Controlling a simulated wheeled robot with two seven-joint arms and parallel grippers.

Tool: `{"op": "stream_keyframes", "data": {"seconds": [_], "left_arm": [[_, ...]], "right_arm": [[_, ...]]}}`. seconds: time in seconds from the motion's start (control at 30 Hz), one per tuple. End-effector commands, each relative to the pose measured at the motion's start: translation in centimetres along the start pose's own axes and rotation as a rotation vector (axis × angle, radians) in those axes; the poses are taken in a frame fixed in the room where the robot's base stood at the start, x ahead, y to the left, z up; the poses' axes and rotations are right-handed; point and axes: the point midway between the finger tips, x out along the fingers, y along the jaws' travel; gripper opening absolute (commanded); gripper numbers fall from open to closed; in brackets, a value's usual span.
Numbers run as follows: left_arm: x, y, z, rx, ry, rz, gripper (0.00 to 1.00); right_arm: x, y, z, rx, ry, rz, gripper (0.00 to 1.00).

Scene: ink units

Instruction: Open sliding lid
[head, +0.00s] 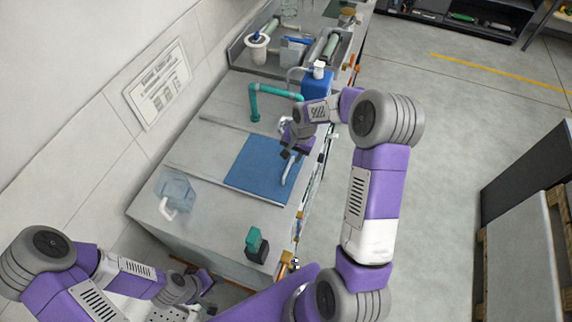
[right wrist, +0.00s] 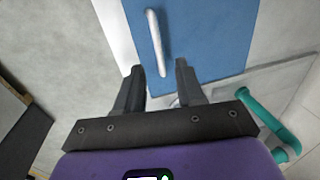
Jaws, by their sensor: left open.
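The sliding lid (head: 252,163) is a flat blue panel set in the grey counter. A white bar handle (head: 291,170) stands near its right edge. In the right wrist view the blue lid (right wrist: 205,35) shows with its white handle (right wrist: 156,42) running down towards the gap between the fingers. My right gripper (head: 287,154) is above the lid at the handle's far end. Its fingers (right wrist: 158,68) are apart, and I cannot tell whether they touch the handle. My left gripper (head: 206,282) is open, low at the front left, off the counter and far from the lid.
A teal pipe (head: 254,101) rises behind the lid, with a blue bottle (head: 317,84) beyond it. A clear block with a white handle (head: 175,190) is at the left, and a green block (head: 254,240) is at the front edge. The grey counter around the lid is mostly clear.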

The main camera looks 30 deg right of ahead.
Motion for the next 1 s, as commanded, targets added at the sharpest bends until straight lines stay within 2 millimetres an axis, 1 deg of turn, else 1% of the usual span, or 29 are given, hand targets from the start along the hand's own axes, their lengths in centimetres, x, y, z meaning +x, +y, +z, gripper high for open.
{"op": "stream_keyframes", "data": {"seconds": [0.3,0.4,0.53,0.8,0.83,0.87,1.0], "left_arm": [[0.0,0.0,0.1,0.0,-0.001,0.0,0.43],[0.0,0.0,0.0,0.0,-0.001,0.0,0.43],[0.0,0.0,0.0,0.0,-0.001,0.0,0.43],[0.0,0.0,0.0,0.0,-0.001,0.0,0.43],[0.0,0.0,0.0,0.0,-0.001,0.0,0.43],[0.0,0.0,0.0,0.0,-0.001,0.0,0.43],[0.0,0.0,0.0,0.0,-0.001,0.0,0.43]], "right_arm": [[4.8,0.1,0.1,0.0,-0.004,0.001,0.38],[6.0,0.0,0.1,-0.001,-0.002,0.001,0.38],[6.8,0.0,0.0,0.0,-0.001,0.0,0.38],[7.0,0.0,0.0,0.0,0.0,0.0,0.38],[7.0,0.0,0.0,0.0,0.0,0.0,0.37],[7.0,0.0,0.0,0.0,0.0,0.0,0.32],[7.0,0.0,0.0,0.0,0.0,0.0,0.1]]}}
